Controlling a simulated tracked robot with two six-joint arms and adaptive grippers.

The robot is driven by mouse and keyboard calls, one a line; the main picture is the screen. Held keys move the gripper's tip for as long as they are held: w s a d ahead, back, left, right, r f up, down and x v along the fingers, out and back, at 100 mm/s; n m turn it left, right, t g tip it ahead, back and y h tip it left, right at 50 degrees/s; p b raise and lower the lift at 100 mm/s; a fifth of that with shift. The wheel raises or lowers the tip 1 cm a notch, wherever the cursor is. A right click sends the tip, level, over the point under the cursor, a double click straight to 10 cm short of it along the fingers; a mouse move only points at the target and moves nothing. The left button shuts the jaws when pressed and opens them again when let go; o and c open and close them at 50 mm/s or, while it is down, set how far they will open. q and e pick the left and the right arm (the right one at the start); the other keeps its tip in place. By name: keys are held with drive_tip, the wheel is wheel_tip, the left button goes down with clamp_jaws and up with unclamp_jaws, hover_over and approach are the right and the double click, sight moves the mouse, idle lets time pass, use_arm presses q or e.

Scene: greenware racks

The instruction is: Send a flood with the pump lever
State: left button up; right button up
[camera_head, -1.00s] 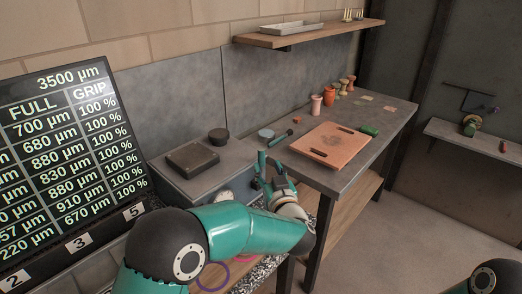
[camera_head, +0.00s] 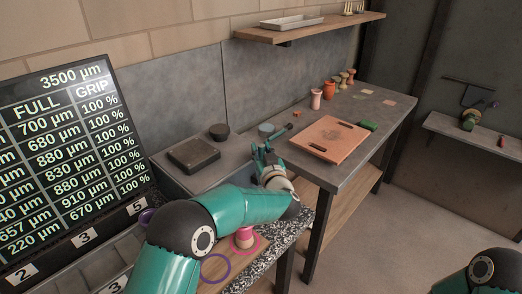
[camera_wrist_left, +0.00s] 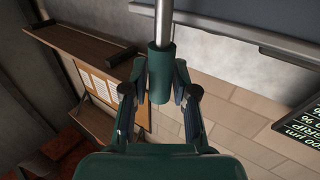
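The pump lever (camera_head: 279,133) has a dark green grip and shows in the head view behind my left gripper, by the grey block at the back. In the left wrist view the lever's green grip (camera_wrist_left: 160,75) sits on a bare metal rod. My left gripper (camera_head: 262,153) is at the lever. In the wrist view its two fingers (camera_wrist_left: 160,90) lie on either side of the grip, with their pads against it. The far end of the rod is cut off. Of my right arm only a link shows at the lower right; its gripper is out of view.
A dark slab (camera_head: 193,155) is left of the lever. A pink cup (camera_head: 243,238) stands in a pink ring below my arm. A readings screen (camera_head: 70,150) fills the left.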

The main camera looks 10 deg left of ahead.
use_arm(q)
clamp_jaws()
drive_tip(key=s+d+f+m+t+b, duration=0.2)
drive_tip(key=s+d+m+t+b, duration=0.2)
drive_tip(key=b, duration=1.2)
drive_tip(key=shift+d+f+m+t, duration=0.15)
drive_tip(key=shift+d+m+t, duration=0.65)
drive_tip(key=shift+d+t, duration=0.3)
drive_tip(key=o, duration=0.5)
unclamp_jaws()
drive_tip(key=shift+o, duration=0.2)
